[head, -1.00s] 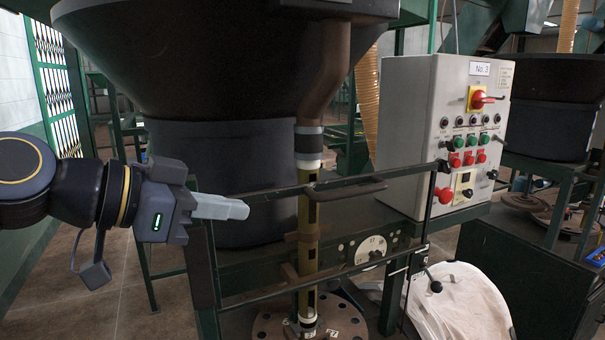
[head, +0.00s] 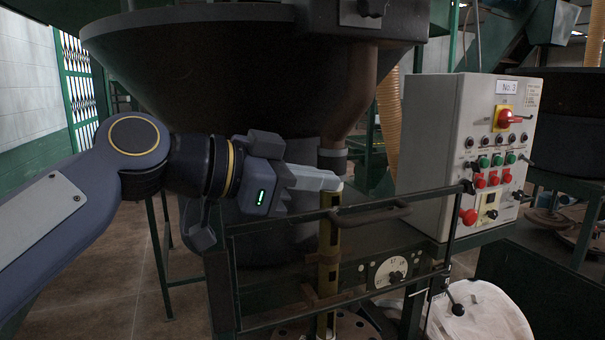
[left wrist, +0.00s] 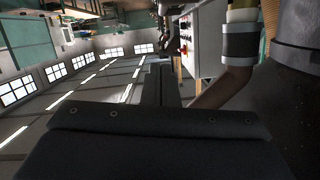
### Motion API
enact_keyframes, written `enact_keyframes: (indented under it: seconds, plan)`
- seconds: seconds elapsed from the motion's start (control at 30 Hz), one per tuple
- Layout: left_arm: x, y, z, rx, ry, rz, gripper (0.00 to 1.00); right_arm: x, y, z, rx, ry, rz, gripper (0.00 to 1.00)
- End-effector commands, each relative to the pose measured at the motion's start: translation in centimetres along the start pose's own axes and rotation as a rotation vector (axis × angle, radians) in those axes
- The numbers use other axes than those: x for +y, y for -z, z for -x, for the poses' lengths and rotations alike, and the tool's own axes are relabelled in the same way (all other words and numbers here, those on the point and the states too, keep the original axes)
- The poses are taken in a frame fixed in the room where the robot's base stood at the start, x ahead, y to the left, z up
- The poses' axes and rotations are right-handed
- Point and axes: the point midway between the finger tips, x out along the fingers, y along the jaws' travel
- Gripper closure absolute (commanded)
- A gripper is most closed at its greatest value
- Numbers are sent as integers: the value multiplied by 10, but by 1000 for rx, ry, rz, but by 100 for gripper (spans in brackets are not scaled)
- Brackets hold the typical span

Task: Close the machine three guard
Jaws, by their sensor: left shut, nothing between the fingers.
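Machine three has a grey control box (head: 425,150) labelled No. 3 in the head view. I cannot tell how far the guard stands open. My left gripper (head: 338,182) is shut and empty, its fingertips pointing right, in front of the tube and above the guard's top bar, left of the handle. My right gripper is not in view.
A large dark hopper (head: 230,75) hangs behind my left arm. A dial plate (head: 390,268) sits right of the tube. A white bag (head: 485,315) lies at the lower right. Floor (head: 110,275) shows free at the lower left.

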Motion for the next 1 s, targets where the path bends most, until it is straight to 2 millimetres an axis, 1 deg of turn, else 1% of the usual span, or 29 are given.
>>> enact_keyframes:
  seconds: [0.03,0.1,0.27,0.3,0.33,0.5,0.67,1.0]
  plan:
    - [0,2,-12,-4,-5,1,100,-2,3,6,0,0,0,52]
    - [0,3,-28,-3,-5,1,100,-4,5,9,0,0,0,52]
    - [0,2,-60,-3,-3,2,100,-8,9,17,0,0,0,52]
    - [0,-11,-59,-4,1,4,100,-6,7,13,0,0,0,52]
    - [0,-16,-60,-4,1,4,100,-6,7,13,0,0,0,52]
    - [0,-33,-64,-2,1,3,100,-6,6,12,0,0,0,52]
    - [0,-39,-65,-1,2,2,100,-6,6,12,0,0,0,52]
    - [0,-40,-66,-1,1,1,100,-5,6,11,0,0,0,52]
